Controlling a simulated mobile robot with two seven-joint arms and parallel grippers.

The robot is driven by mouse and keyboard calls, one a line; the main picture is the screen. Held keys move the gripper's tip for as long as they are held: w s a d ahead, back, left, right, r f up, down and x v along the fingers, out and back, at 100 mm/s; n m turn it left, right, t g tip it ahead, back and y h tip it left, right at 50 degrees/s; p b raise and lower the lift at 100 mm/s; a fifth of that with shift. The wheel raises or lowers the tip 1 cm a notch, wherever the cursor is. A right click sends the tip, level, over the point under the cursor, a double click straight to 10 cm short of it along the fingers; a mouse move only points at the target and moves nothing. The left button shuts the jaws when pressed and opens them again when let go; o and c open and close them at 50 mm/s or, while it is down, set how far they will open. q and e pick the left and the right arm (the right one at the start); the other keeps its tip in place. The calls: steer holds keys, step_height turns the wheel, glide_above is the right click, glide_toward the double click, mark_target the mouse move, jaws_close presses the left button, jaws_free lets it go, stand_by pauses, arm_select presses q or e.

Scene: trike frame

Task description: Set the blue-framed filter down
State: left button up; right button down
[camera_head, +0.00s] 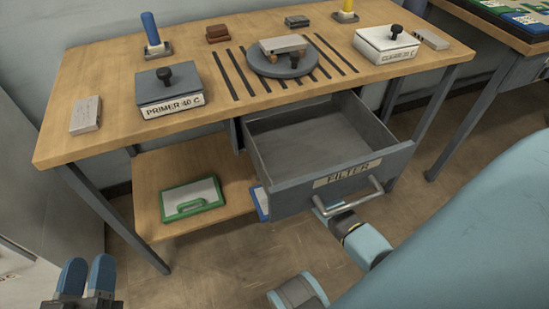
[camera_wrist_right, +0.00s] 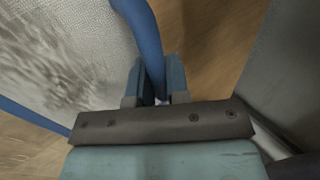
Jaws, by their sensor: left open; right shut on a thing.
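The blue-framed filter (camera_wrist_right: 70,50) has a grey mesh and fills the left of the right wrist view. My right gripper (camera_wrist_right: 155,80) is shut on a blue bar of its frame. In the head view only a small blue and white part of the filter (camera_head: 262,203) shows, left of the drawer front at the lower shelf's right end. The drawer hides the rest of it and my right fingers. I cannot tell whether the filter touches the shelf. My left gripper (camera_head: 88,275) is open and empty at the bottom left, away from the bench.
The drawer (camera_head: 345,172) labelled FILTER is pulled out and empty, above my right wrist. A green-framed filter (camera_head: 190,209) lies on the lower shelf (camera_head: 152,180). The bench top (camera_head: 110,72) holds a primer box (camera_head: 168,90), a second labelled box (camera_head: 386,45) and a round turntable (camera_head: 283,66).

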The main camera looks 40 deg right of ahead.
steer(key=w+b, duration=0.1)
steer(key=w, duration=0.2)
steer(key=w+d+b, duration=0.1)
steer(key=w, duration=0.2)
steer(key=w+d+b, duration=0.1)
steer(key=w, duration=0.2)
steer(key=shift+w+d+b, duration=0.2)
steer(key=shift+w+b, duration=0.05)
steer(key=shift+b, duration=0.05)
step_height(320, 180, down, 3)
steer(key=shift+f+b, duration=0.1)
steer(key=shift+b, duration=1.05)
steer(key=shift+f, duration=0.25)
steer(key=shift+r, duration=0.15)
arm_select(q)
step_height(320, 180, down, 7)
steer(key=w+m+g, duration=0.1)
steer(key=m+g, duration=0.1)
steer(key=shift+r, duration=0.2)
arm_select(e)
steer(key=c, duration=1.1)
jaws_free()
